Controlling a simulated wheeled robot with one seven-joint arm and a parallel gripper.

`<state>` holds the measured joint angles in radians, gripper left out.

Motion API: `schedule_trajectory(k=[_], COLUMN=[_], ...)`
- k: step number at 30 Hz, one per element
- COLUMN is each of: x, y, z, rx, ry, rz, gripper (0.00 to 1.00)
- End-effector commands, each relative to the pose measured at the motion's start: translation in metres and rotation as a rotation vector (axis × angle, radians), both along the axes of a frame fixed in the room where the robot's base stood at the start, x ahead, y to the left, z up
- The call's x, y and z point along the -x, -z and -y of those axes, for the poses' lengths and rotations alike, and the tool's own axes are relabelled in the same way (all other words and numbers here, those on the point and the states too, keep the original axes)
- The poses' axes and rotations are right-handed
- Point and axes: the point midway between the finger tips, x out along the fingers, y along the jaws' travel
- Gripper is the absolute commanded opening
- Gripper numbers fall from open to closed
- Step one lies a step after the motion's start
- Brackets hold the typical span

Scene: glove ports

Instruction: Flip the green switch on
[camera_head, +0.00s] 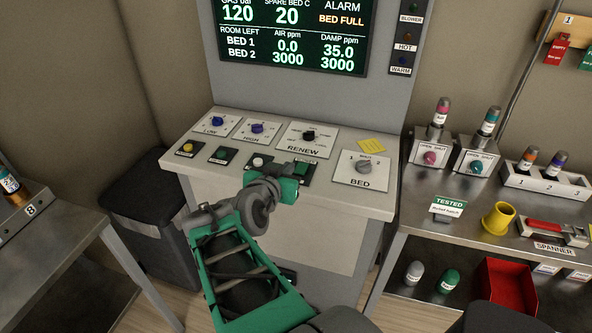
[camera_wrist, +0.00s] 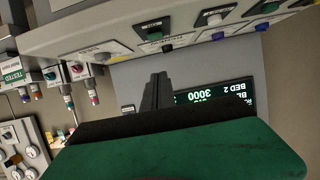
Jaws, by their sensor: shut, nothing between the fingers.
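Two green switches sit in the console's front row. The right one (camera_head: 301,168) is just behind my gripper (camera_head: 286,188) and partly covered; it also shows in the wrist view (camera_wrist: 155,36). The left one (camera_head: 221,154) is in clear view, and also in the wrist view (camera_wrist: 268,7). My gripper's dark fingers (camera_wrist: 158,78) are shut and empty, below the right green switch in the wrist picture. Contact with it cannot be told. In the head view the fingertips are hidden. The switch labels are too small to read.
A white switch (camera_head: 258,161) and a yellow switch (camera_head: 187,148) share the row. Knobs sit behind them, with the BED knob (camera_head: 364,167) at right. A display (camera_head: 292,30) stands behind. A steel bench (camera_head: 480,235) holds bottles and a yellow cup at right.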

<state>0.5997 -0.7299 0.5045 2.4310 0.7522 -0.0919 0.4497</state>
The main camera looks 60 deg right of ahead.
Motion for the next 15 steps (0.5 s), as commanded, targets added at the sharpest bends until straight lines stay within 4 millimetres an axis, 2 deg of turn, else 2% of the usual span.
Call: schedule_trajectory(k=[5, 15], x=[-0.001, -0.012], y=[0.009, 0.037], z=[0.018, 0.085], rx=[-0.002, -0.005], ry=[0.005, 0.003], rz=[-0.004, -0.003], gripper=[0.0, 0.0])
